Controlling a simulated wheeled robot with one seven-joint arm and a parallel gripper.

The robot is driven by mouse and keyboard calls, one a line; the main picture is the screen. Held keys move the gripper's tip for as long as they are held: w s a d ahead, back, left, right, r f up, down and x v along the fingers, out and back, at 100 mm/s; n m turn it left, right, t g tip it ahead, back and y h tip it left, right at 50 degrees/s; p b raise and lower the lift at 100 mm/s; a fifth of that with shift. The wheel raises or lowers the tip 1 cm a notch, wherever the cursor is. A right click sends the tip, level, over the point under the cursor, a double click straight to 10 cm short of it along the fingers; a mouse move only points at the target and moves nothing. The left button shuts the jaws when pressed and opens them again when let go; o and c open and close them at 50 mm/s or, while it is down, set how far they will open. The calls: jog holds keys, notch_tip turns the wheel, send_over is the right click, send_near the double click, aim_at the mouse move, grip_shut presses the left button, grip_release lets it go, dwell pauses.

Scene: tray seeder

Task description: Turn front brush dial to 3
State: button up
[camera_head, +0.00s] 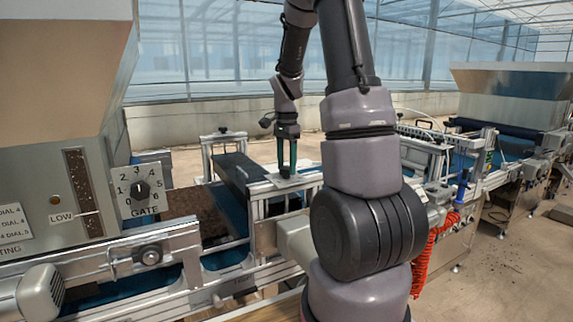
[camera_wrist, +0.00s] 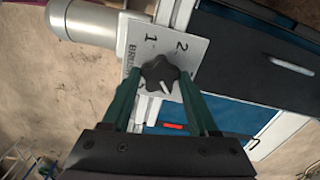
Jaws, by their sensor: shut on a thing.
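The front brush dial (camera_wrist: 158,74) is a black lobed knob on a pale plate (camera_wrist: 133,60) in the wrist view. The figures 1 and 2 and part of the word BRUSH show on the plate; the 3 cannot be made out. A white mark on the knob points to the picture's lower right, away from the 1 and 2. My gripper (camera_wrist: 160,82) has its green fingers on both sides of the knob, shut on it.
A separate GATE dial (camera_head: 142,190) with figures stands on a panel at the left, beside the hopper (camera_head: 60,80). A red coiled hose (camera_head: 425,255) hangs at the right.

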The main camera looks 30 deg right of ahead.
aim_at(286, 168)
jog(key=n, duration=0.5)
jog(key=shift+n, duration=2.5)
jog(key=shift+w, duration=0.1)
jog(key=o, duration=1.4)
notch_tip(286, 168, up, 11)
jog(key=shift+f, duration=0.1)
